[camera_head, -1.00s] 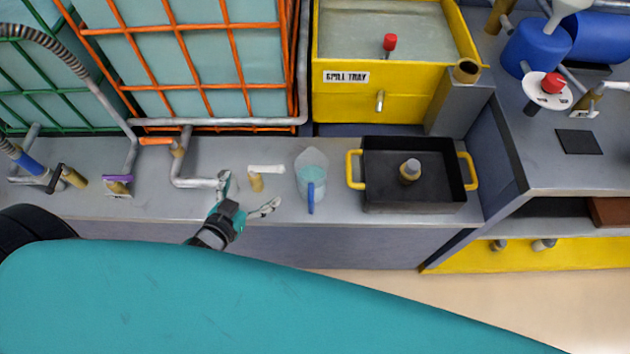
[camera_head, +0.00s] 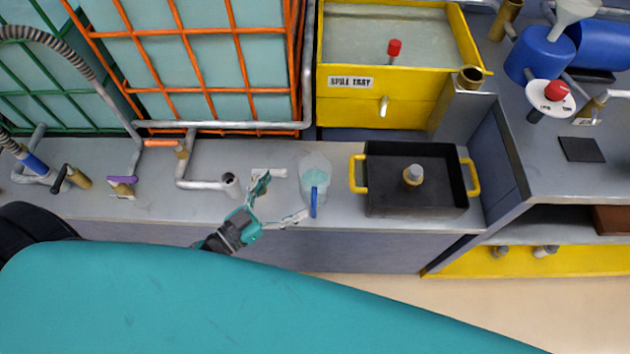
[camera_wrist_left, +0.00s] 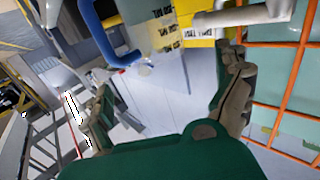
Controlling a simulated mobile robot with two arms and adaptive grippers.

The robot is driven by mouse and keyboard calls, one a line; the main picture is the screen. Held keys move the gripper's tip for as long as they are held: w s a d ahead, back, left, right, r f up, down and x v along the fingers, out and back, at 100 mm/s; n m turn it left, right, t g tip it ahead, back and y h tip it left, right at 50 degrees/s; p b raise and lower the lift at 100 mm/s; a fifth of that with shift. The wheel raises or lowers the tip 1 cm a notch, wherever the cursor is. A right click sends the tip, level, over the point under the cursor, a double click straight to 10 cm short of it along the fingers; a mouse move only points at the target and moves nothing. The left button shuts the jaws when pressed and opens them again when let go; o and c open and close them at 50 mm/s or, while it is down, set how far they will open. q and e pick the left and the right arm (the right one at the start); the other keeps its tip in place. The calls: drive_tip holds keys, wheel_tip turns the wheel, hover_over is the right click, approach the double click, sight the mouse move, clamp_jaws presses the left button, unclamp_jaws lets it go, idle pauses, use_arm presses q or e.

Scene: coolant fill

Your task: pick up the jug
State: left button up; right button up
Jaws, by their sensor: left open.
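The jug (camera_head: 316,172) is clear with pale blue liquid in it and a blue handle on its near side. It stands upright on the grey bench, left of the black tray. My left gripper (camera_head: 284,197) is open and empty, just left of the jug. One fingertip is left of the jug, and the other is close to the blue handle; I cannot tell whether it touches. In the left wrist view the blue jug handle (camera_wrist_left: 118,50) shows beyond the open fingers of my left gripper (camera_wrist_left: 168,72). My right gripper is not in view.
A black tray (camera_head: 375,198) with yellow handles stands right of the jug. A white-handled tap (camera_head: 268,173) and a grey pipe (camera_head: 205,185) are close behind and left of my gripper. The yellow spill tray (camera_head: 350,105) and the orange cage (camera_head: 240,88) stand behind.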

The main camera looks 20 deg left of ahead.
sight(314, 170)
use_arm(q)
drive_tip(key=x, duration=0.9)
drive_tip(key=shift+w+d+p, duration=0.2)
drive_tip(key=shift+w+p, duration=0.1)
drive_tip(key=shift+w, duration=0.05)
drive_tip(key=c, duration=1.7)
